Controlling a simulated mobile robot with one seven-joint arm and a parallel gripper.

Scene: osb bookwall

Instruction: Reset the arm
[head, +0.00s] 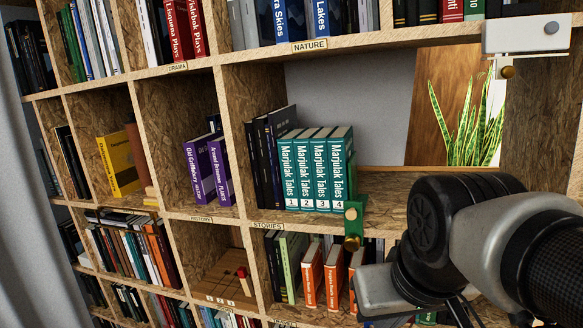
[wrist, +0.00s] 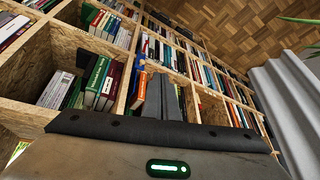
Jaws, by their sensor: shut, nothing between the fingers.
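My arm (head: 480,235) comes in from the right in the head view, folded in front of the shelves. The grey housing of my gripper (wrist: 165,150) with a green light fills the bottom of the wrist view. My gripper is shut and holds nothing. The wrist view is strongly tilted, with rows of books beyond the housing.
A wooden bookwall (head: 232,130) fills the head view. Four teal Marjulak Tales books (head: 315,175) stand left of my arm. Orange books (head: 312,280) stand below them. A green plant (head: 465,130) shows through an opening. The wrist view shows a grey curtain (wrist: 285,100) at right.

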